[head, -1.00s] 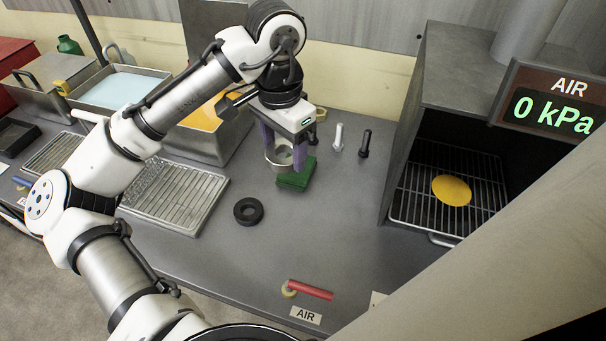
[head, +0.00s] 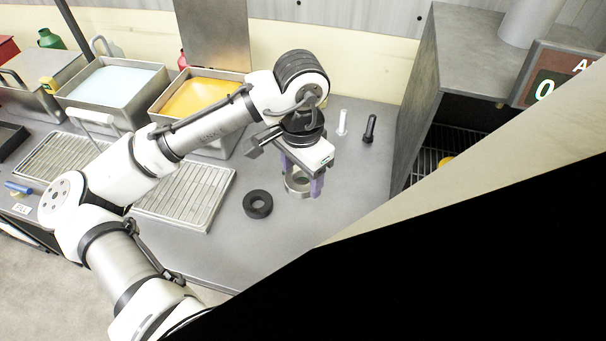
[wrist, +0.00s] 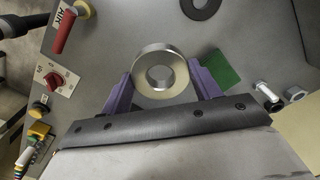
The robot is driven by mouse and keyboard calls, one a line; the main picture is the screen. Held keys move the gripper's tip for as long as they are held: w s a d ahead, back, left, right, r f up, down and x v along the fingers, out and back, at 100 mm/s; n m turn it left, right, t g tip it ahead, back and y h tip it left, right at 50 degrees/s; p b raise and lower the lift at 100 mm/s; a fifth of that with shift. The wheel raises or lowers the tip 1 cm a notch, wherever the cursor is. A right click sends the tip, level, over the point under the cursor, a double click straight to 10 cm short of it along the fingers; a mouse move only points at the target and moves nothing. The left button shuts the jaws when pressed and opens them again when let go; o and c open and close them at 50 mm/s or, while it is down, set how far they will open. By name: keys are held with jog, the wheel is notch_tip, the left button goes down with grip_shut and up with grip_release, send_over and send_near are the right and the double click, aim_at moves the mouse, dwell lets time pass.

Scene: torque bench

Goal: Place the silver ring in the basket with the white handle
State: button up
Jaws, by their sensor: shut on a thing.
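The silver ring (head: 297,184) is thick and metallic. My gripper (head: 301,178) is shut on it with two purple fingers, one on each side, above the grey bench. In the wrist view the ring (wrist: 160,74) sits between the fingertips (wrist: 163,88), its hole facing the camera. A white handle (head: 93,116) shows at the left of the head view, near the light-blue vat and the racks. I cannot make out clearly which basket it belongs to.
A black ring (head: 257,204) lies on the bench. A green pad (wrist: 220,70) shows beside the ring in the wrist view. Light-blue (head: 112,86) and orange (head: 203,98) vats stand at the back. A drain rack (head: 187,196) lies before them. White and black bolts (head: 370,128) stand behind my gripper.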

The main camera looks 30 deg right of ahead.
notch_tip(320, 180, down, 12)
jog(key=shift+r, duration=0.1)
dwell(0.4)
jog(key=shift+f, duration=0.25)
jog(key=o, duration=1.5)
notch_tip(320, 180, up, 12)
jog(key=shift+r, duration=0.2)
